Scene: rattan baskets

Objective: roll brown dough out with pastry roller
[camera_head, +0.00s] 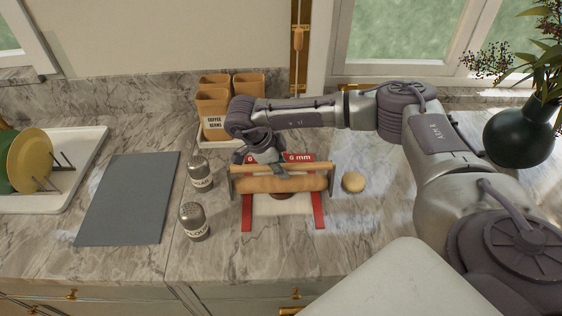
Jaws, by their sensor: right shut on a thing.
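The pastry roller (300,184) is a pale wooden cylinder in a dark-ended frame. It lies crosswise over a white board (295,206) with red side strips (318,208) marked "6 mm". My right gripper (270,166) is shut on the roller's upper bar, left of its middle. A small patch of brown dough (283,196) shows below the roller, mostly hidden by it; I cannot tell whether they touch. A round, pale tan dough piece (353,182) lies on the counter right of the board. My left gripper is not in view.
Sugar (200,173) and flour (194,222) shakers stand left of the board. A grey mat (127,198) and a plate rack (62,168) lie further left. Brown canisters (213,105) stand behind, and a dark vase (520,133) stands at the right. The counter's front is clear.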

